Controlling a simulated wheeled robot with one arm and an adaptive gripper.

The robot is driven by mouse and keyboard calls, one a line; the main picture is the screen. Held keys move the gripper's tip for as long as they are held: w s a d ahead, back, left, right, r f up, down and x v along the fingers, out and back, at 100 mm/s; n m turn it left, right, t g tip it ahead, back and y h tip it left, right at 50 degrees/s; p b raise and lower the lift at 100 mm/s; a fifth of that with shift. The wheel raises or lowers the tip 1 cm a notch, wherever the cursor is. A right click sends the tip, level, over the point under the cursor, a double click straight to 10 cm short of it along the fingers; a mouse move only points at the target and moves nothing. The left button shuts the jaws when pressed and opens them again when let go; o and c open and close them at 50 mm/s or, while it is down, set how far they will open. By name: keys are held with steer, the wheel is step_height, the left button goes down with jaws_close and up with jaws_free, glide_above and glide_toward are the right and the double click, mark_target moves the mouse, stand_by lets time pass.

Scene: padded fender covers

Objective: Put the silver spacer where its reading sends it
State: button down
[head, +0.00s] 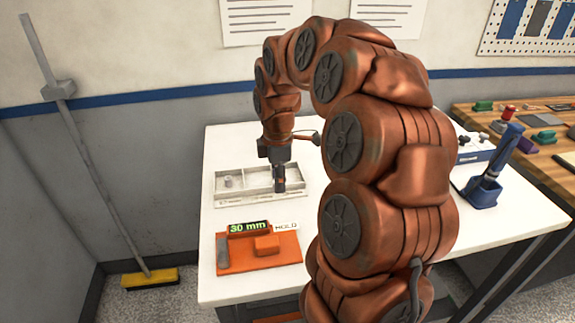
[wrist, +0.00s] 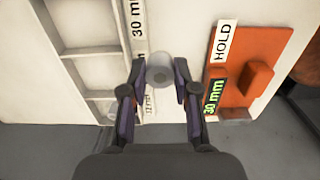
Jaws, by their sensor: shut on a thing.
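The silver spacer (wrist: 159,70) is a pale round cylinder with a dark centre, seen end-on in the wrist view. My gripper (wrist: 159,90) is shut on it, one finger on each side. In the head view my gripper (head: 279,184) is over the right end of the white divided tray (head: 232,200); the spacer is hard to make out there.
A small pale piece (head: 228,181) sits in the tray's left compartment. A wooden bench (head: 540,160) with small objects lies beyond. A broom (head: 148,277) leans at left.

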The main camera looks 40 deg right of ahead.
steer(key=p, duration=0.3)
glide_above(288, 179)
steer(key=shift+f, duration=0.45)
steer(key=shift+f+p, duration=0.55)
steer(key=shift+f, duration=1.25)
steer(key=shift+f, duration=0.15)
steer(key=c, duration=0.9)
jaws_free()
steer(key=shift+o, duration=0.2)
step_height(288, 179, up, 12)
steer(key=b, duration=0.2)
steer(key=shift+r+b, duration=0.2)
steer(key=shift+b, duration=0.1)
steer(key=shift+a, duration=0.1)
